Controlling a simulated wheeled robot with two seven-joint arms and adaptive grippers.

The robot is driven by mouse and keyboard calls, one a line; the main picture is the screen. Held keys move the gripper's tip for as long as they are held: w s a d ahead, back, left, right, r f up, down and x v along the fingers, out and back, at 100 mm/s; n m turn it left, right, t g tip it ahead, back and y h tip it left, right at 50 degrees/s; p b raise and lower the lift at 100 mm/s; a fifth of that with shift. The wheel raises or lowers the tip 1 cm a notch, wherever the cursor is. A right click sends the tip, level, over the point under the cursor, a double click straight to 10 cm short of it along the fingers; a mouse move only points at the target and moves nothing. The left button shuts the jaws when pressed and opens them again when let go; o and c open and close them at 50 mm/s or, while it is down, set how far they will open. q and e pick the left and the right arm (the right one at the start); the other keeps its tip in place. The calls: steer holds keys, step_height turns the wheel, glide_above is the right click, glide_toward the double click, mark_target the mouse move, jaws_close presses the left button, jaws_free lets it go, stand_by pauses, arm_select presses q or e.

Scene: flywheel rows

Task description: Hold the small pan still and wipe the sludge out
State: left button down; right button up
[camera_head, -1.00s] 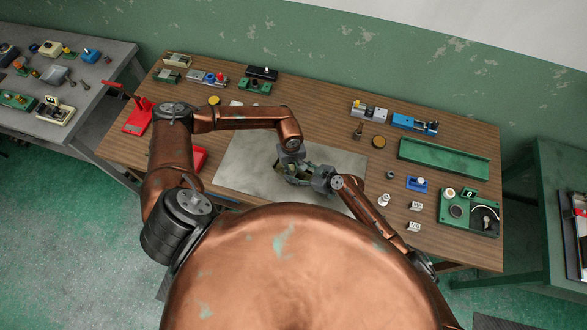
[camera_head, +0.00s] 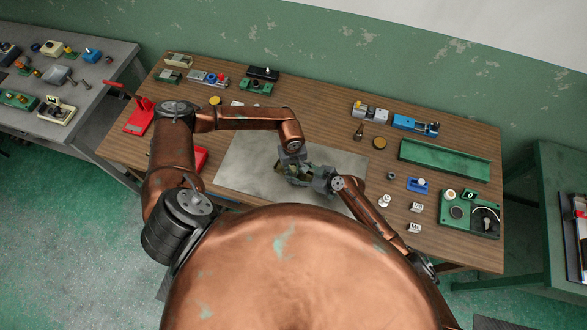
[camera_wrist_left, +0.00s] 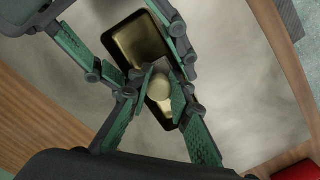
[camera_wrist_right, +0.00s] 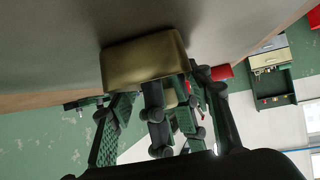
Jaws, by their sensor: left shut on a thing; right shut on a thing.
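The small pan (camera_wrist_left: 138,42), rectangular with a dark rim and a brassy inside, is over the grey mat (camera_head: 245,165). Its outer wall shows in the right wrist view (camera_wrist_right: 145,58). My left gripper (camera_wrist_left: 160,92) is shut on a pale round-knobbed tool (camera_wrist_left: 159,88) at the near end of the pan. My right gripper (camera_head: 322,179) appears shut on the pan, its fingers close to the left gripper's. The grippers hide much of the pan in the head view. I cannot clearly tell sludge from the pan's brassy colour.
A red stand (camera_head: 140,118) is at the table's left. A green tray (camera_head: 445,160) and a green panel box (camera_head: 470,212) lie to the right. Small blocks and knobs (camera_head: 384,201) lie right of the mat. The mat's left part is clear.

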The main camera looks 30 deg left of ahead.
arm_select(q)
steer(key=shift+f, duration=0.1)
stand_by(0.3)
steer(key=shift+w+r, duration=0.1)
steer(key=shift+r, duration=3.45)
arm_select(e)
steer(key=o, duration=1)
steer(key=shift+o, duration=0.2)
